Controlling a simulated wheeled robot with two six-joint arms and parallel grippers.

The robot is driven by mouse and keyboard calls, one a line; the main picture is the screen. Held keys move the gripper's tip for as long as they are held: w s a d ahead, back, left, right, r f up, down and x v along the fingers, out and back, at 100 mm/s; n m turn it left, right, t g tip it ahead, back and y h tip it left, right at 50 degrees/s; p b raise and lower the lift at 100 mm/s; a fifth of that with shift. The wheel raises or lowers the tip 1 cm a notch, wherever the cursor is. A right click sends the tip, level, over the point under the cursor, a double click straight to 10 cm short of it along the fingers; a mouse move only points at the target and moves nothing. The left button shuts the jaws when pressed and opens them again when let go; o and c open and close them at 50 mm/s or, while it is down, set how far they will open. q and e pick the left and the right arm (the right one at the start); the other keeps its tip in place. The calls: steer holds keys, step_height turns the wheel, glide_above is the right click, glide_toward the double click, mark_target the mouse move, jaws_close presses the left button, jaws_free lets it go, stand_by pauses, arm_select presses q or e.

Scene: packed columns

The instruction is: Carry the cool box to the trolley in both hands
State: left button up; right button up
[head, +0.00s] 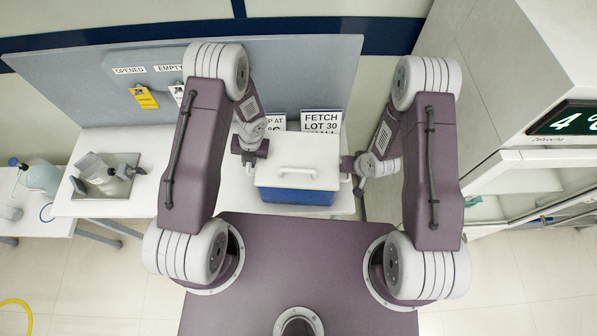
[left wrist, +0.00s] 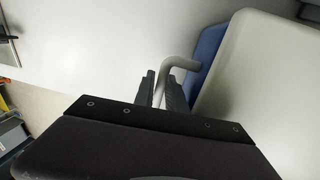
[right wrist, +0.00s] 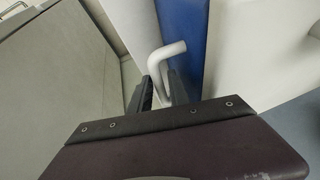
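The cool box (head: 297,170), white-lidded with a blue body and a lid handle, is at the bench in front of me, level. I cannot tell whether it rests on the bench or is just clear of it. My left gripper (head: 250,157) is at its left side, with its fingers closed around a grey side handle (left wrist: 183,63), seen in the left wrist view. My right gripper (head: 349,166) is at its right side, its fingers around the other side handle (right wrist: 165,52), seen in the right wrist view. I see nothing that is clearly the trolley.
A grey panel with signs, one reading "FETCH LOT 30" (head: 321,122), stands behind. A cabinet with a display (head: 565,118) stands at right. A side table with a bottle (head: 42,177) is far left.

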arm_select(q)
jaws_close()
arm_select(e)
jaws_close()
arm_select(q)
steer(key=shift+r, duration=0.1)
arm_select(e)
steer(key=shift+r, duration=0.1)
stand_by(1.0)
